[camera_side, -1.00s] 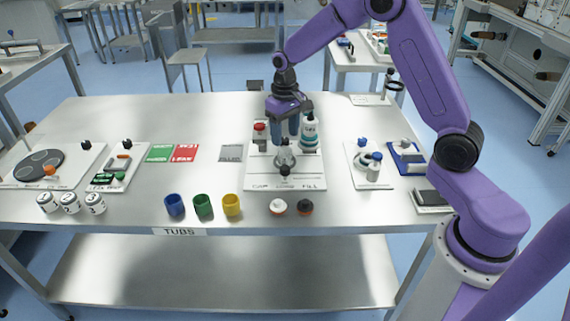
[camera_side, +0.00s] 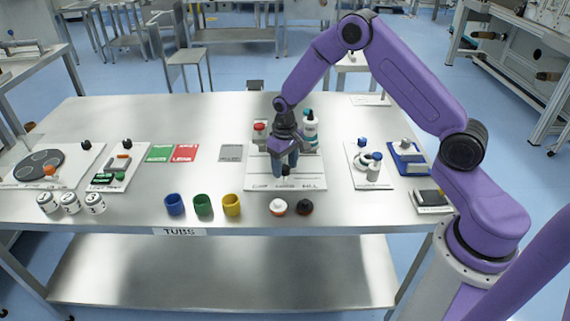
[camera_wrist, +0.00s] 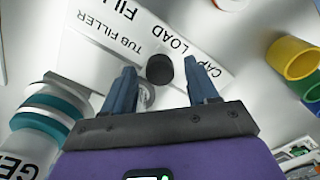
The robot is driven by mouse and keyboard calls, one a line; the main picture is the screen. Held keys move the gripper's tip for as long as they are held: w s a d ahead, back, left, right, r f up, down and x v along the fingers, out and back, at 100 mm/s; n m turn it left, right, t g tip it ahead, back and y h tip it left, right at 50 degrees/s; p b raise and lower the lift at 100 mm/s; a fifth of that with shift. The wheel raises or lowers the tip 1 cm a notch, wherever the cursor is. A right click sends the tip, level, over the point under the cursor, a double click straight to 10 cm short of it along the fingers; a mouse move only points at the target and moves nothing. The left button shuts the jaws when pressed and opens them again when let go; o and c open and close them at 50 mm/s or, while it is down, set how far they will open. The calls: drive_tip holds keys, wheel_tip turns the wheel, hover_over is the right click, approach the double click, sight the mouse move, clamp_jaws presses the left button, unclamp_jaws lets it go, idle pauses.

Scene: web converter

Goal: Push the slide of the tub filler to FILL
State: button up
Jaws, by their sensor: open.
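The tub filler (camera_side: 258,182) is a white base plate with CAP, LOAD and FILL printed along its front edge. A white bottle with a teal band (camera_side: 310,128) stands at its back right, and it also shows in the wrist view (camera_wrist: 45,125). The slide's black knob (camera_wrist: 159,69) lies near the LOAD label, with a grey metal part partly seen behind it. My gripper (camera_side: 285,171) is low over the plate, pointing down. In the wrist view my gripper (camera_wrist: 161,70) is open, one finger on each side of the knob, with gaps between. The tub seat is hidden.
A red button (camera_side: 260,127) is at the filler's back left. Blue, green and yellow tubs (camera_side: 232,205) stand to the front left. A white cap (camera_side: 278,206) and a black cap (camera_side: 305,206) lie in front. Other stations stand right; the table between is clear.

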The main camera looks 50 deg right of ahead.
drive_tip(key=shift+c, duration=0.3)
clamp_jaws()
drive_tip(key=shift+s+d, duration=2.9)
unclamp_jaws()
drive_tip(key=shift+d, duration=0.1)
drive_tip(key=shift+o, duration=0.3)
drive_tip(key=shift+r, duration=0.1)
wheel_tip(320, 180, up, 17)
drive_tip(key=shift+r, duration=0.15)
